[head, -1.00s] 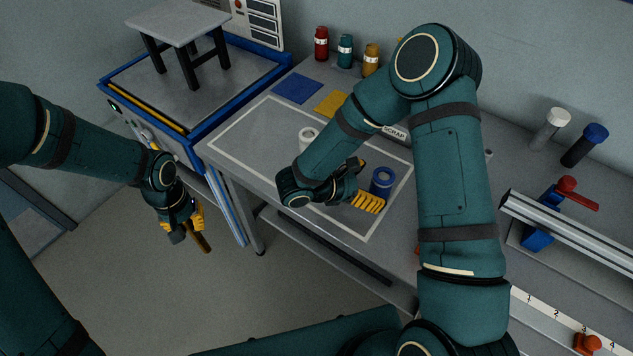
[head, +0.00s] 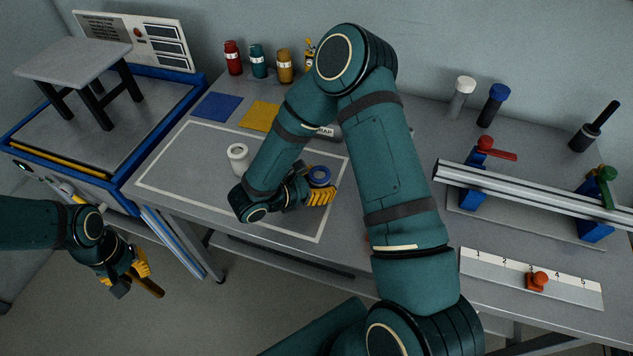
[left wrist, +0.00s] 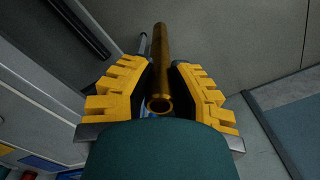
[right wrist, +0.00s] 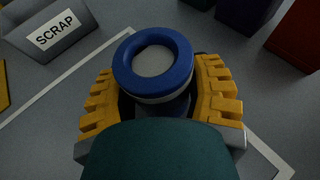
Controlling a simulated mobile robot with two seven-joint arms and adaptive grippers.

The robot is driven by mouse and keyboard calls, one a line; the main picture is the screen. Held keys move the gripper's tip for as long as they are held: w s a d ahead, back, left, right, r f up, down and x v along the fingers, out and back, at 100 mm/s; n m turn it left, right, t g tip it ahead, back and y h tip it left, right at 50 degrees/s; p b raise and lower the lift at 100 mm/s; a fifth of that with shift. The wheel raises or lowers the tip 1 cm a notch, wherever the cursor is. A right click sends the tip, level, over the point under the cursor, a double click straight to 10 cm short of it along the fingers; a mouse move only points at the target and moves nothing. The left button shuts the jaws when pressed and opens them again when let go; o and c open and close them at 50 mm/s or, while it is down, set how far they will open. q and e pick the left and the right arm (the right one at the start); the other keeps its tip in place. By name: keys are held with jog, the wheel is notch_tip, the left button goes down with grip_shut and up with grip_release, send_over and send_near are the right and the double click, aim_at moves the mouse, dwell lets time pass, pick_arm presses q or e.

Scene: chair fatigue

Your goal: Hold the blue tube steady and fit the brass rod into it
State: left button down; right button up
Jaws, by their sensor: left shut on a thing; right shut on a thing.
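The blue tube (head: 320,176) stands upright in the white-outlined area of the bench. My right gripper (head: 305,192) is shut on it from the side; in the right wrist view the tube (right wrist: 152,94) shows its round open top and a pale band below the blue rim, between the yellow fingers (right wrist: 160,85). The brass rod (head: 148,286) is in my left gripper (head: 130,268), off the bench's left front edge and well apart from the tube. In the left wrist view the rod (left wrist: 162,60) has a hollow near end and lies between the fingers (left wrist: 158,78).
A white ring-shaped part (head: 238,155) stands left of my right arm. A box marked SCRAP (head: 325,131) is partly hidden behind that arm. A rail fixture (head: 530,188) and a numbered strip (head: 580,290) lie right. A blue-edged machine with a small stool (head: 75,60) stands left.

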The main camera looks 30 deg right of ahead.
dwell(0.4)
jog(key=o, duration=1.3)
jog(key=shift+c, duration=0.2)
jog(key=v, duration=1.2)
jog(key=shift+a, duration=0.15)
